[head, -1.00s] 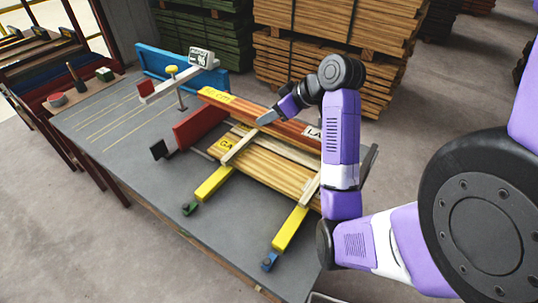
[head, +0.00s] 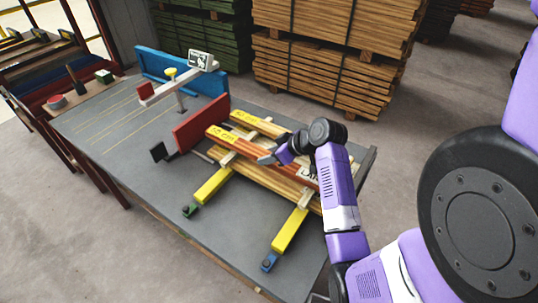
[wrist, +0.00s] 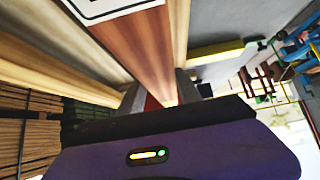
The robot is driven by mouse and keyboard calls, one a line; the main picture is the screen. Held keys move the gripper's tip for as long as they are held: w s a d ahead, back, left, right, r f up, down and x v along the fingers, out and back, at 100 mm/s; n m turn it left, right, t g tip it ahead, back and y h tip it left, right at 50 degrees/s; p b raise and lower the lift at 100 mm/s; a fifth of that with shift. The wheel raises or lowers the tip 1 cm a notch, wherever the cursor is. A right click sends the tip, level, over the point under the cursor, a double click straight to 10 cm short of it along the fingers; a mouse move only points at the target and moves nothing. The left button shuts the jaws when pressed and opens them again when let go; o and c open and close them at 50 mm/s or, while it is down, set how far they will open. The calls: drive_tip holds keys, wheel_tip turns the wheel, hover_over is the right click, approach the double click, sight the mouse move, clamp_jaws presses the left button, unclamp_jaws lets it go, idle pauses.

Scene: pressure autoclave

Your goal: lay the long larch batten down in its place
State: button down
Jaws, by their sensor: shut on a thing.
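The larch batten (head: 245,146) is long and reddish brown, with a yellow marked left end and a white label, partly hidden, reading "LA…". My gripper (head: 267,159) is shut on it along its length. In the wrist view the batten (wrist: 140,45) runs between the two dark fingers of my gripper (wrist: 158,95). It lies over or among pale battens (head: 262,178) on two yellow-ended supports (head: 213,184) (head: 290,229). I cannot tell whether it touches them. Its right part is hidden by my arm.
A red upright plate (head: 200,123) stands near the batten's left end. Behind it are a blue panel (head: 205,94) and a white arm with a display (head: 201,60). Timber stacks (head: 330,75) stand behind.

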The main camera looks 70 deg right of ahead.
drive_tip(key=shift+f, duration=0.4)
drive_tip(key=shift+f+b, duration=0.2)
drive_tip(key=shift+b, duration=0.15)
drive_tip(key=c, duration=0.8)
unclamp_jaws()
drive_tip(key=shift+r, duration=0.1)
